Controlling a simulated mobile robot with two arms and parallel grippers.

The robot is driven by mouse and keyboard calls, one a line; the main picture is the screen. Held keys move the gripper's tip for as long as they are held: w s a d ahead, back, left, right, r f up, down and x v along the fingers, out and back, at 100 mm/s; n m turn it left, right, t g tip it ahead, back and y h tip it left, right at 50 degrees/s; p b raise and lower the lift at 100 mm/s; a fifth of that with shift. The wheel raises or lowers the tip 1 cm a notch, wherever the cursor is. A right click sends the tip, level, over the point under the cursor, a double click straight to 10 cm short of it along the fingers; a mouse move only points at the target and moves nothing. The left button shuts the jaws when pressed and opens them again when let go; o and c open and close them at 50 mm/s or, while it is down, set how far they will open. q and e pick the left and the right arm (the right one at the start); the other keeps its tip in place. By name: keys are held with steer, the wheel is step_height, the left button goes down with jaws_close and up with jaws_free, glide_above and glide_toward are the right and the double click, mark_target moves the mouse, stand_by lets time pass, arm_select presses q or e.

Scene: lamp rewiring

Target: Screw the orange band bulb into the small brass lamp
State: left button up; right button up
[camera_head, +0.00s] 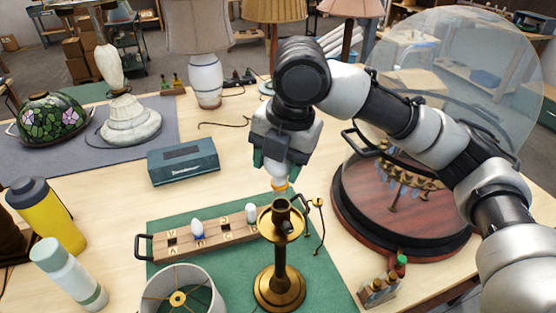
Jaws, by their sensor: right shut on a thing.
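My right gripper (279,172) is shut on the orange band bulb (280,186), which points down with its orange band at the lower end. The bulb is just above the socket of the small brass lamp (280,250); I cannot tell whether it touches the socket. The lamp stands upright on the green mat (318,275). A wooden bulb rack (225,237) lies behind and left of the lamp, holding a blue-banded white bulb (197,229) and another white bulb (251,211). My left gripper is not in view.
A white lampshade (180,288) sits on the mat left of the lamp. A glass dome over a round wooden base (350,208) stands at right. A small bottle holder (376,293), a teal box (184,161) and a yellow bottle (47,215) stand nearby.

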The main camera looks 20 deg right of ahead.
mark_target(278, 189)
steer(key=shift+s+f+b, duration=0.55)
steer(key=shift+s+b, duration=0.2)
steer(key=shift+b, duration=0.05)
steer(key=shift+w+f+b, duration=0.1)
steer(key=shift+f+b, duration=0.2)
steer(key=shift+w+f+b, duration=0.2)
steer(key=shift+f+b, duration=0.1)
steer(key=shift+w+f, duration=0.15)
steer(key=shift+f, duration=0.55)
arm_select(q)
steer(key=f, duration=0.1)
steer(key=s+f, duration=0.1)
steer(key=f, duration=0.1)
arm_select(e)
steer(key=shift+s, duration=0.2)
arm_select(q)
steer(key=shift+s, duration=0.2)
arm_select(e)
steer(key=shift+w, duration=0.1)
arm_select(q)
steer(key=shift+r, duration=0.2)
